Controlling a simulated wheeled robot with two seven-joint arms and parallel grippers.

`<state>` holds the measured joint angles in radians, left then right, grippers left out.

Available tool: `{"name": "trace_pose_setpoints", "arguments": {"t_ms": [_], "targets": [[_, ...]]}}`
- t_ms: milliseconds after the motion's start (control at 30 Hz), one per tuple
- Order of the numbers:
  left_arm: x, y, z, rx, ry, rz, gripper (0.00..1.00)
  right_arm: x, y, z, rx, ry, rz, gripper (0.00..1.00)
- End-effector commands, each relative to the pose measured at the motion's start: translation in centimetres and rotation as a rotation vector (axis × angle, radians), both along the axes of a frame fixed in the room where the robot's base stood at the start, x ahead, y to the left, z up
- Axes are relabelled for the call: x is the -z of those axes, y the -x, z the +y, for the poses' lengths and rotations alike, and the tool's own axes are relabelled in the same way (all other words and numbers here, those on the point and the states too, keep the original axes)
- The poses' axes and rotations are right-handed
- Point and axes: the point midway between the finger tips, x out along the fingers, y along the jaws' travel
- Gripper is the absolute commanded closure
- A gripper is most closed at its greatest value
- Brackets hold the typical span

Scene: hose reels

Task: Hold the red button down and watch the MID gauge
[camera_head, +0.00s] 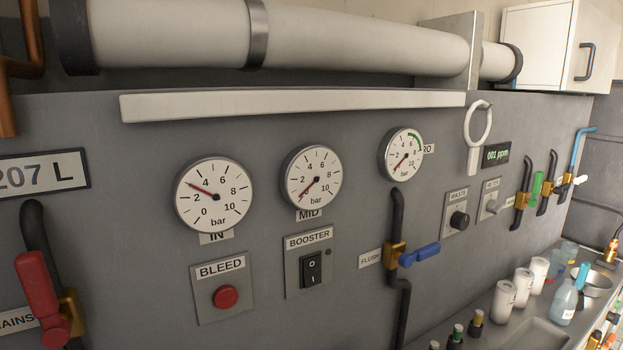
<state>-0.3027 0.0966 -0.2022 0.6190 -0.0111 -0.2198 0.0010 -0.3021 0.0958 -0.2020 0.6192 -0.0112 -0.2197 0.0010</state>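The red button (225,297) sits on a grey plate labelled BLEED on the wall panel, below the IN gauge. Nothing touches it. The MID gauge (313,177) is a round white dial in bar, right of the IN gauge; its red needle points to the lower left, near 0. The IN gauge (214,196) needle points to the upper left, between 2 and 4. Neither of my grippers is in view.
A BOOSTER rocker switch (311,269) is right of the button. A red-handled valve (39,287) stands out at the far left, and a blue-handled FLUSH valve (419,255) at centre right. A counter with white cups (503,295) is lower right.

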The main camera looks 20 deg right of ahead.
Motion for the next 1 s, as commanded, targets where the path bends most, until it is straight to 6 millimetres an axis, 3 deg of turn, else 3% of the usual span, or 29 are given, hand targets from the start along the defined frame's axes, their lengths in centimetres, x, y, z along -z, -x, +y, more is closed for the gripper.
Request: {"name": "trace_pose_setpoints", "arguments": {"t_ms": [33, 200, 1000], "targets": [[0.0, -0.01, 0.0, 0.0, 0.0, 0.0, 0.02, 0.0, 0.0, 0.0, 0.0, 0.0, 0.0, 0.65], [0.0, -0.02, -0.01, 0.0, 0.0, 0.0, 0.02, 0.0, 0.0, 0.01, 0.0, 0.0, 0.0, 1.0], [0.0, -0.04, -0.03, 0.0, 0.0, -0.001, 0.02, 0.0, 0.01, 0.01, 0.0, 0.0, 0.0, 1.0]]}}
